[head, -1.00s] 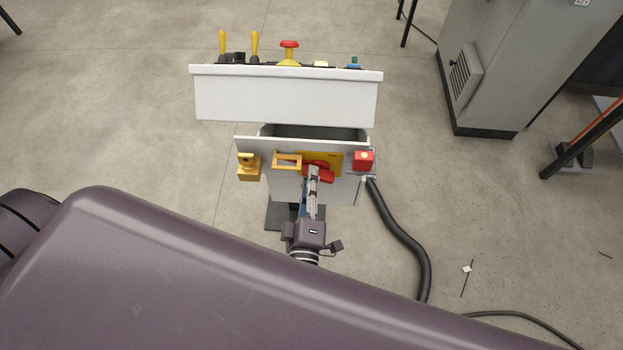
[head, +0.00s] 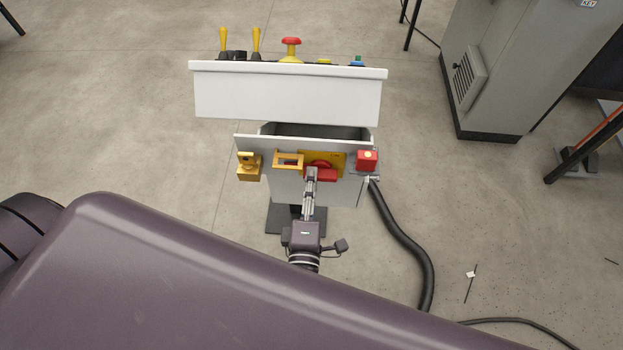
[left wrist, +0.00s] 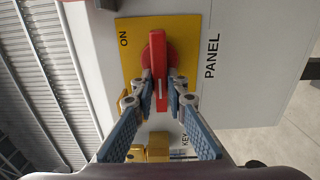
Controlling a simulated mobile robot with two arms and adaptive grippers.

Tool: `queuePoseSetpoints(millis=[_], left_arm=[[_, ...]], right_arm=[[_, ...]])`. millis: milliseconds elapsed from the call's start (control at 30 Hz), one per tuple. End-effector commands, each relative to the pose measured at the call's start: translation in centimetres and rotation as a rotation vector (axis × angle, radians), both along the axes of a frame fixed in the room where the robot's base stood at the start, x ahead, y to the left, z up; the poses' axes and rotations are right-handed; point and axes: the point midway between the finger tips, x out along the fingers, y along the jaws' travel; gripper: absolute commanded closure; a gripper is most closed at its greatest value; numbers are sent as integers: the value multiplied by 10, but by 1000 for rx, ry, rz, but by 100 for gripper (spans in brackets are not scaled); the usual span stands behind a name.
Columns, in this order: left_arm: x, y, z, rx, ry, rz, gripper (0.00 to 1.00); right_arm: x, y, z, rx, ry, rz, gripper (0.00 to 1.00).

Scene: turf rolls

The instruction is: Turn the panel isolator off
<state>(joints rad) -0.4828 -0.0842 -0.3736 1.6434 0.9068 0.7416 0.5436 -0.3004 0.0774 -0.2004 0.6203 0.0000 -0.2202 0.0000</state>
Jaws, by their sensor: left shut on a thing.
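The panel isolator is a red rotary handle (left wrist: 158,60) on a yellow plate (left wrist: 130,58) marked ON, with PANEL printed beside it. In the left wrist view the handle's grip points down the picture, with a white line along it. In the head view the red handle (head: 322,174) shows on the front of the white console, partly covered by my gripper. My left gripper (left wrist: 161,98) has its fingers on either side of the grip and is shut on it; it also shows in the head view (head: 311,172). My right gripper is not in view.
Beside the isolator are a yellow bracket (head: 288,154), a yellow block (head: 248,172) and a red box (head: 367,160). The console's white upper box (head: 288,95) overhangs them, with levers and a red mushroom button (head: 291,42) on top. A black hose (head: 405,240) runs down at the right.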

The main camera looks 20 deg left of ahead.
Motion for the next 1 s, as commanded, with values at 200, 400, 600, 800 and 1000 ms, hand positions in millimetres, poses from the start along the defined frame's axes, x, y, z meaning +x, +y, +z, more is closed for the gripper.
queuePoseSetpoints(millis=[200, 400, 600, 800, 1000], left_arm=[[-1, 0, -2, -3, 4, 0, 84], [-1, 0, -1, -2, 3, 0, 70], [-1, 0, -1, -1, 2, 0, 70], [-20, -6, -2, 0, 5, -1, 70], [-61, -17, -3, 0, 8, -1, 70]], right_arm=[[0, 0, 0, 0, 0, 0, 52], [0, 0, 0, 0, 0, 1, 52], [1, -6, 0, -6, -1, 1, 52], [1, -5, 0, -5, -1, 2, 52], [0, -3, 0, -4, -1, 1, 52]])
